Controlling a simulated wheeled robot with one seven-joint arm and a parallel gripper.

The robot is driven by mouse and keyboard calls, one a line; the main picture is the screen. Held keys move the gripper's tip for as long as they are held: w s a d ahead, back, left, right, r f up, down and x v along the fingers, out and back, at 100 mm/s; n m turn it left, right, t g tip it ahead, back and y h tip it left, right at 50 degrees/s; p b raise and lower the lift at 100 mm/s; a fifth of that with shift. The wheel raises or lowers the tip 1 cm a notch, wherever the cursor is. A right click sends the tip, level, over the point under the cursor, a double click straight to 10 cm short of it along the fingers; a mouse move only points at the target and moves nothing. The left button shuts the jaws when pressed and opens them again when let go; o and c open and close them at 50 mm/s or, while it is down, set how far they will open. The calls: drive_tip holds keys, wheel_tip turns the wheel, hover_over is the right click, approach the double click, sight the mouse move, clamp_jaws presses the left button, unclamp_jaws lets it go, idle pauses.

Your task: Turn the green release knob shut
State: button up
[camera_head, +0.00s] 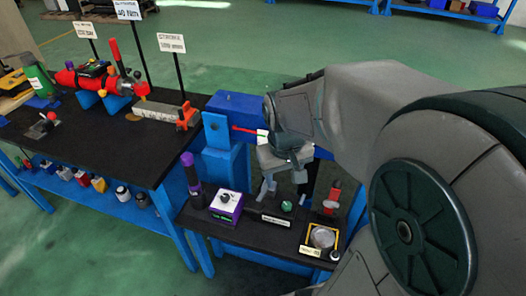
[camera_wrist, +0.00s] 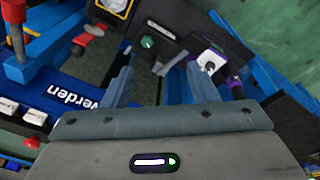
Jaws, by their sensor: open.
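The green release knob (camera_head: 286,206) is small and sits on the dark lower bench top, behind a black block with a white label (camera_head: 275,219). In the wrist view the green knob (camera_wrist: 148,42) shows beyond the fingertips, nearer the left finger. My gripper (camera_head: 282,194) hangs above and slightly left of the knob, with its fingers apart and nothing between them. In the wrist view my gripper (camera_wrist: 161,64) is also open, and I see no contact with the knob. The knob's turn position is too small to read.
A purple box with a white dial (camera_head: 226,207) stands left of the knob. A yellow-framed dish (camera_head: 321,238) and a red-topped part (camera_head: 332,196) are at its right. A blue vise-like stand (camera_head: 225,140) rises behind. The bench with a red cylinder (camera_head: 100,78) is farther left.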

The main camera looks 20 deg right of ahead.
drive_tip(key=g+b, duration=0.2)
drive_tip(key=b, duration=0.1)
approach(287, 205)
drive_tip(key=shift+n+y, duration=0.3)
drive_tip(key=shift+y, duration=0.1)
drive_tip(key=f, duration=0.6)
drive_tip(key=f+b, duration=0.1)
drive_tip(key=f, duration=0.2)
drive_tip(key=shift+s+d, duration=0.1)
drive_tip(key=shift+d, duration=0.25)
drive_tip(key=shift+r, duration=0.1)
drive_tip(key=c, duration=1)
